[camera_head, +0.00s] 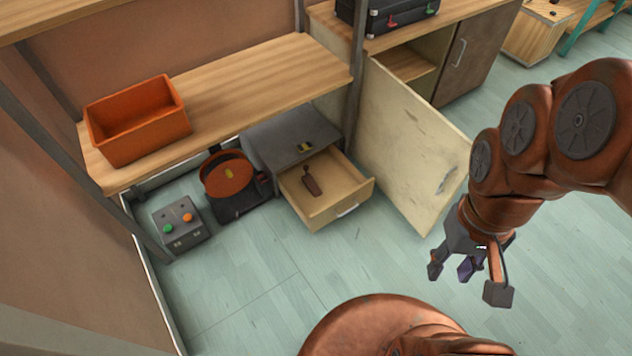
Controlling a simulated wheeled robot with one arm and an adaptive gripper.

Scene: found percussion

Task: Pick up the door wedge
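My gripper (467,281) hangs at the right above the floor, its fingers spread apart. A brown, tapering object (312,184) lies in the open wooden drawer (343,192), well to the left of my gripper. No piece is clearly recognisable as the door wedge at this size.
An open cabinet door (412,145) stands between the drawer and my arm. An orange bin (137,118) sits on the wooden shelf (260,90). Below are a round orange-brown pan (222,182) and a grey button box (181,226). The floor in front is clear.

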